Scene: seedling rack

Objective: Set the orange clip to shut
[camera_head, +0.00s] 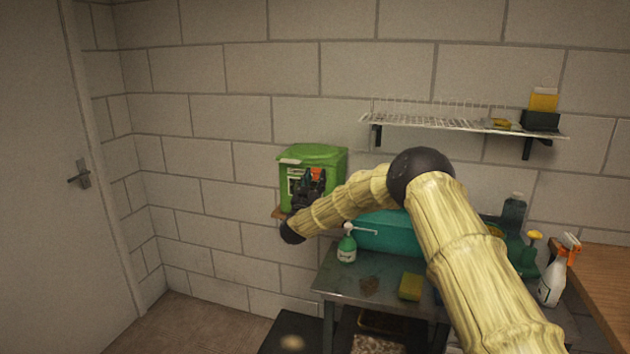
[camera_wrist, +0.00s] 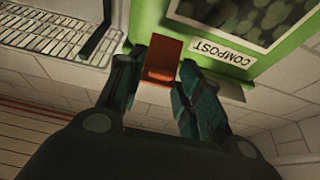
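The orange clip (camera_wrist: 163,60) is on the front of a green bin (camera_wrist: 147,20) that bears a white COMPOST label (camera_wrist: 222,52). The label is upside down in the wrist view. My gripper (camera_wrist: 165,66) is open, with one finger on each side of the clip. I cannot tell whether either finger touches it. In the head view the green bin (camera_head: 325,155) stands against the wall, and my gripper (camera_head: 312,186) is at its front. A little of the orange clip (camera_head: 317,174) shows there, the rest hidden by the gripper. The clip's exact angle is hard to tell.
A wire shelf (camera_head: 430,120) is on the wall to the right. A door (camera_head: 50,200) is at the left.

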